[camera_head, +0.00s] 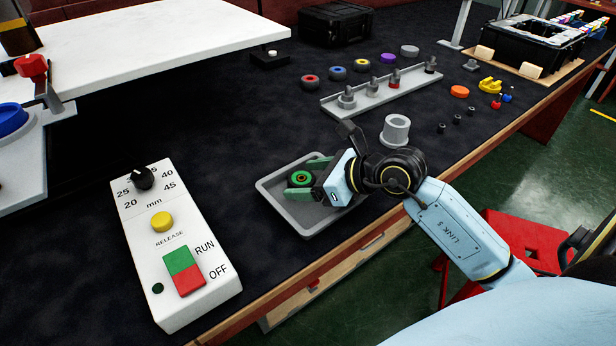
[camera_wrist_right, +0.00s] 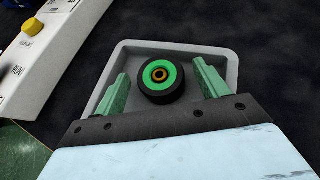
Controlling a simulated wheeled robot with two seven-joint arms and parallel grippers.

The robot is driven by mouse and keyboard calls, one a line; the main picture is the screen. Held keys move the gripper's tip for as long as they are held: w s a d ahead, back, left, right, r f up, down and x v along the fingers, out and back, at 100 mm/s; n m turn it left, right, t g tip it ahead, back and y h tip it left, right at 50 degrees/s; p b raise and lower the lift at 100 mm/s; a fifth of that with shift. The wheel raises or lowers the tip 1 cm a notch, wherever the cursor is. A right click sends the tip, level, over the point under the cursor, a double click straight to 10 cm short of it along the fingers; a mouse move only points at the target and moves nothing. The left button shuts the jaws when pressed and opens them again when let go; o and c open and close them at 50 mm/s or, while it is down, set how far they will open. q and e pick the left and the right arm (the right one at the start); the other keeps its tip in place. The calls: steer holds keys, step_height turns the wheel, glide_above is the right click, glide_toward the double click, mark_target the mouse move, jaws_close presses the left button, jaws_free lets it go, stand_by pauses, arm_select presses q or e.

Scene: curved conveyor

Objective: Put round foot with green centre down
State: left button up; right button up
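The round foot with green centre (camera_head: 301,178) is a black ring with a green face. It is in the grey tray (camera_head: 268,193) near the front edge of the table. My right gripper (camera_head: 303,176) reaches into the tray from the right, with its green fingers either side of the foot. In the right wrist view the foot (camera_wrist_right: 162,82) lies between the fingertips of the gripper (camera_wrist_right: 161,68), with a gap showing on both sides. The gripper is open. The foot's underside is hidden. My left gripper is not seen.
A white control box (camera_head: 175,243) stands left of the tray. A grey cylinder (camera_head: 396,130) stands just behind my right wrist. A rack of posts (camera_head: 372,97) and several coloured round feet lie farther back. The dark table top left of the rack is mostly clear.

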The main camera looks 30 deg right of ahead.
steer(key=shift+r, duration=0.15)
steer(key=shift+s+d+r, duration=0.1)
steer(key=shift+s+r, duration=0.05)
steer(key=shift+s, duration=0.05)
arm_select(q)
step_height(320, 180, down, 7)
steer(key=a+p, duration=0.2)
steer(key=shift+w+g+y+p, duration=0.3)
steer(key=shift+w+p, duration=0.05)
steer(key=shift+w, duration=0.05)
arm_select(e)
steer(key=v, duration=1.1)
steer(key=shift+s+d, duration=0.1)
steer(key=shift+s, duration=0.2)
